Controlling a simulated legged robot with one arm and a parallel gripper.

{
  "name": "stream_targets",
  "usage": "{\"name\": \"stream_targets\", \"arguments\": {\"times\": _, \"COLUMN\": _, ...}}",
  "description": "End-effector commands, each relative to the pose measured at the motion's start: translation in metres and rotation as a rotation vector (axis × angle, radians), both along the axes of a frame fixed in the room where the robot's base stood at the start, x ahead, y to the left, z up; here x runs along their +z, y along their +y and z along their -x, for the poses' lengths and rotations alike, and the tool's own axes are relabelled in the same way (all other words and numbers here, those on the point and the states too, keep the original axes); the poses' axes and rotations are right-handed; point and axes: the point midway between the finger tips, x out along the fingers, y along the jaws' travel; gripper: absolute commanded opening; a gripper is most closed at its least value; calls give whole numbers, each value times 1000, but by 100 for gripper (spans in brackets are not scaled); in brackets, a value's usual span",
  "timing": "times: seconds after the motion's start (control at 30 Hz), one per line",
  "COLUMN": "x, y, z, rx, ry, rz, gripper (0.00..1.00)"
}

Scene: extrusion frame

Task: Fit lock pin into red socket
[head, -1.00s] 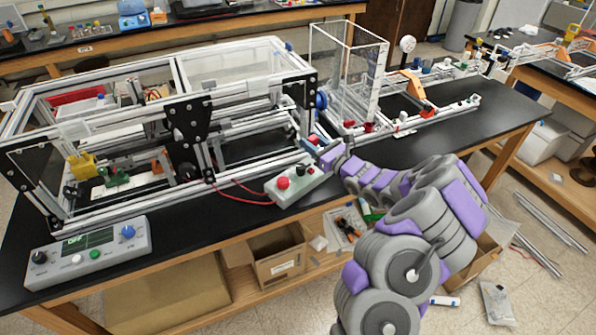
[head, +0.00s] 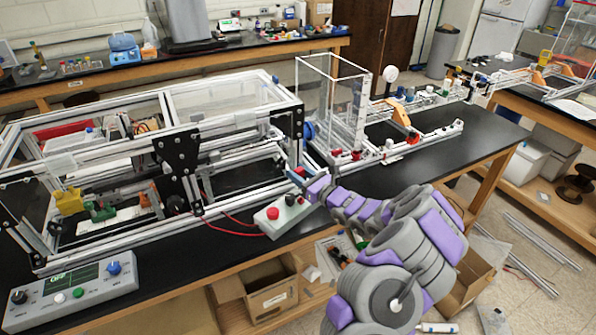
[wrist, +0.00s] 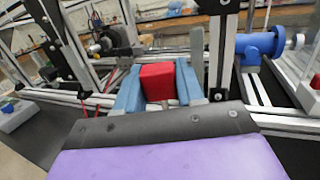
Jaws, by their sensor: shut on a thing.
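My gripper (wrist: 157,88) has blue fingers, shut on a red block (wrist: 158,82) in the wrist view. I cannot tell whether this block is part of the lock pin; no pin shaft shows. I cannot tell whether one is the red socket.
The button box (head: 283,213) with red cables lies just in front of my gripper. A control panel (head: 70,290) is at front left. Black tabletop is clear at right (head: 440,160).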

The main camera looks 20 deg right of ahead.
Motion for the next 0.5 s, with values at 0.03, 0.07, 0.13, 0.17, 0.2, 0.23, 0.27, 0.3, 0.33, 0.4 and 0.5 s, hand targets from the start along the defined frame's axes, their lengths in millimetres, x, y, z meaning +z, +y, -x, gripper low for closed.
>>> {"name": "stream_targets", "arguments": {"times": 0.03, "x": -7, "y": -1, "z": 0, "rx": 0, "ry": 1, "rz": -1, "gripper": 8}}
{"name": "stream_targets", "arguments": {"times": 0.07, "x": -10, "y": -1, "z": 0, "rx": -1, "ry": 2, "rz": 0, "gripper": 8}}
{"name": "stream_targets", "arguments": {"times": 0.13, "x": -16, "y": -1, "z": 0, "rx": -1, "ry": 2, "rz": 0, "gripper": 8}}
{"name": "stream_targets", "arguments": {"times": 0.17, "x": -19, "y": -1, "z": 0, "rx": -1, "ry": 2, "rz": 0, "gripper": 8}}
{"name": "stream_targets", "arguments": {"times": 0.2, "x": -23, "y": -1, "z": 0, "rx": -2, "ry": 2, "rz": 0, "gripper": 8}}
{"name": "stream_targets", "arguments": {"times": 0.23, "x": -25, "y": -1, "z": 0, "rx": -2, "ry": 2, "rz": 0, "gripper": 8}}
{"name": "stream_targets", "arguments": {"times": 0.27, "x": -27, "y": -1, "z": 0, "rx": -2, "ry": 2, "rz": 0, "gripper": 8}}
{"name": "stream_targets", "arguments": {"times": 0.3, "x": -30, "y": 0, "z": 0, "rx": -1, "ry": 2, "rz": 1, "gripper": 8}}
{"name": "stream_targets", "arguments": {"times": 0.33, "x": -31, "y": 1, "z": 0, "rx": -1, "ry": 2, "rz": 2, "gripper": 8}}
{"name": "stream_targets", "arguments": {"times": 0.4, "x": -34, "y": 3, "z": 0, "rx": -1, "ry": 1, "rz": 3, "gripper": 8}}
{"name": "stream_targets", "arguments": {"times": 0.5, "x": -36, "y": 3, "z": 0, "rx": 0, "ry": 0, "rz": 4, "gripper": 8}}
